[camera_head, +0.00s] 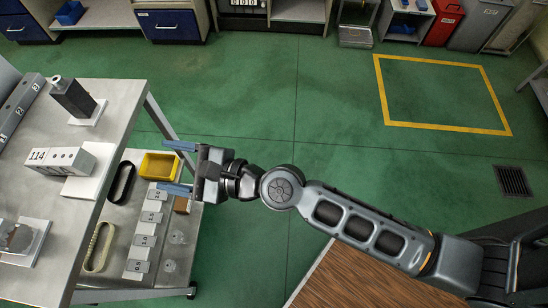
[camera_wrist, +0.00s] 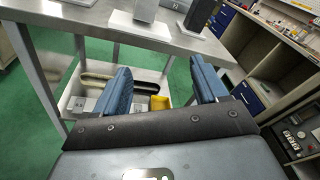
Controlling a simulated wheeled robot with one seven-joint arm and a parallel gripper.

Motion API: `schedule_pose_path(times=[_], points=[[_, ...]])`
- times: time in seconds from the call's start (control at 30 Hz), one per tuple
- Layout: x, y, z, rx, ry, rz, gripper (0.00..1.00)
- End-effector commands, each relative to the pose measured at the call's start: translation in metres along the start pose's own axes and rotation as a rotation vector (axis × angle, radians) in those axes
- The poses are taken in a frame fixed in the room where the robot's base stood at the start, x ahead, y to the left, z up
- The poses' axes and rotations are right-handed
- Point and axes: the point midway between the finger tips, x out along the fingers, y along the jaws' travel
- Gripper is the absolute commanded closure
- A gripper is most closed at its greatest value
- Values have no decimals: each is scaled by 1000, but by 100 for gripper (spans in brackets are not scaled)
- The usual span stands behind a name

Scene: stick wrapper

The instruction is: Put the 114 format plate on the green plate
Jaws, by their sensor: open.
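The 114 format plate (camera_head: 62,160) is a light grey block marked 114, lying on the steel table at the left of the head view with one end over a white plate (camera_head: 93,175). In the wrist view a grey block (camera_wrist: 146,10), likely the same one, shows only its lower part above a white plate (camera_wrist: 140,28). I cannot make out a green plate in either view. My gripper (camera_head: 178,167) is open and empty, its blue fingers pointing at the table from beyond its right edge. Both fingers also show in the wrist view (camera_wrist: 163,85).
A black block (camera_head: 72,98) stands on another white plate behind the format plate. A lower shelf (camera_head: 150,279) holds a yellow bin (camera_head: 159,165), dark and pale loops and numbered grey blocks. A table leg (camera_head: 160,118) stands near my gripper. Green floor lies clear behind it.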

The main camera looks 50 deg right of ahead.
Motion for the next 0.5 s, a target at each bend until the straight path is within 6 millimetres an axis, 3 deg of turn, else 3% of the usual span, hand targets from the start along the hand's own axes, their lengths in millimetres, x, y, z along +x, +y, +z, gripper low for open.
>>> schedule_pose_path(times=[0.03, 0.23, 0.37, 0.5], points=[[-28, 2, -14, -133, 52, -17, 28], [-124, 0, -38, -735, 230, -37, 28], [-184, -2, -36, -1125, 334, -2, 28], [-242, -5, -21, -1543, 427, 72, 28]])
